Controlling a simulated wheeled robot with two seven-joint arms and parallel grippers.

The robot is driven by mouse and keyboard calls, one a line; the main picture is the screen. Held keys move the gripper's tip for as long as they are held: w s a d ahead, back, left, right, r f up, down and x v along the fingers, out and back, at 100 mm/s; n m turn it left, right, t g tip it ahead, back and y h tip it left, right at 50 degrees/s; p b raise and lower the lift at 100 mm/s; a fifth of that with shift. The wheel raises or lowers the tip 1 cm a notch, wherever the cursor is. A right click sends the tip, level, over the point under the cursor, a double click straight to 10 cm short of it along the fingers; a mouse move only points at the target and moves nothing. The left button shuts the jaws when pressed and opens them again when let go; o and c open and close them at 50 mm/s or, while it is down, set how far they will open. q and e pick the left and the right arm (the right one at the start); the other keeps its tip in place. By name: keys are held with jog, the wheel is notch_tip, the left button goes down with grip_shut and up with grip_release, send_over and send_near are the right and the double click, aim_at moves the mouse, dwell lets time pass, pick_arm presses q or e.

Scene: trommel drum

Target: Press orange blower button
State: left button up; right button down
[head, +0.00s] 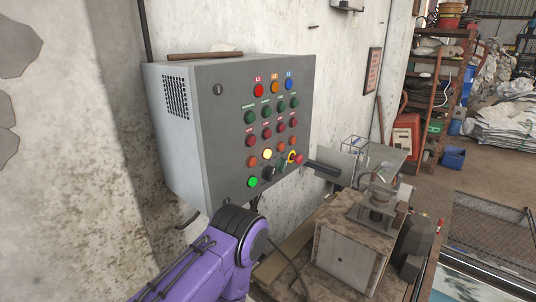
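The grey control box (215,125) on the wall carries rows of coloured buttons and lamps. Orange-red buttons sit in its lower rows, one at the left (251,162) and another to the right (280,146). A yellow light (267,154) glows between them. An orange lamp (275,87) is in the top row. The labels are too small to read, so I cannot tell which one is the blower button. A purple arm of mine reaches up from the bottom, its dark joint just below the box. Neither gripper can be made out.
A lit green button (252,182), dark knobs (268,173) and a red emergency stop (297,159) fill the bottom row. A machine block (349,258) stands at lower right. A rusty shelf (435,90) is behind. A brown bar (205,55) lies on the box.

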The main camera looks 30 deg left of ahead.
pick_arm(q)
grip_shut()
dwell(1.4)
